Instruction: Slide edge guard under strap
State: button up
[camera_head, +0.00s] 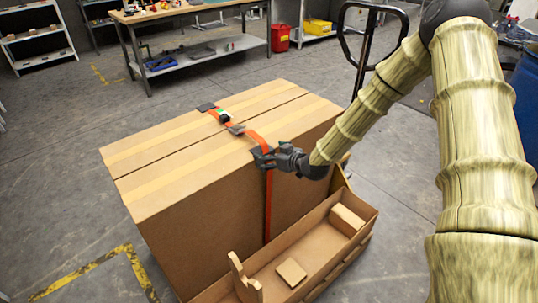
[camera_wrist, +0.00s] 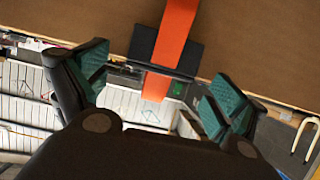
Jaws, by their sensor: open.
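An orange strap (camera_head: 268,205) runs over the top of a large cardboard box (camera_head: 190,215) and down its near side. A dark edge guard (camera_head: 262,157) sits at the box's near top edge where the strap bends. In the wrist view the guard (camera_wrist: 143,42) shows on both sides of the strap (camera_wrist: 178,25), which crosses over it. My gripper (camera_head: 276,158) is at this edge, beside the guard. In the wrist view my gripper (camera_wrist: 158,84) is open, its green-padded fingers apart on either side of the strap. I cannot tell whether it touches the guard.
Another dark guard (camera_head: 207,107) is at the far top edge, with a buckle (camera_head: 222,115) on the strap. A cardboard tray (camera_head: 330,262) with loose pieces stands against the box's near side. A pallet-truck handle (camera_head: 366,45) rises behind. Floor on the left is clear.

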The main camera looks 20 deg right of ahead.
jog(key=v, duration=1.1)
jog(key=shift+s, duration=0.2)
jog(key=s+a+f+m+g+h, duration=0.1)
jog(key=s+a+f+g, duration=0.25)
jog(key=s+f, duration=0.55)
jog(key=s+a+f+m+g+h, duration=0.1)
jog(key=s+a+f+m+g, duration=0.2)
jog(key=s+f, duration=0.6)
jog(key=s+a+f+g+h, duration=0.1)
jog(key=s+f+g, duration=0.2)
jog(key=s, duration=0.8)
jog(key=s+a+f+g+h+p, duration=0.1)
jog(key=s+a+f+g, duration=0.1)
jog(key=s+f, duration=0.4)
jog(key=s+g, duration=0.1)
jog(key=s, duration=0.4)
jog(key=shift+s+f+h, duration=0.2)
jog(key=shift+s+h, duration=0.1)
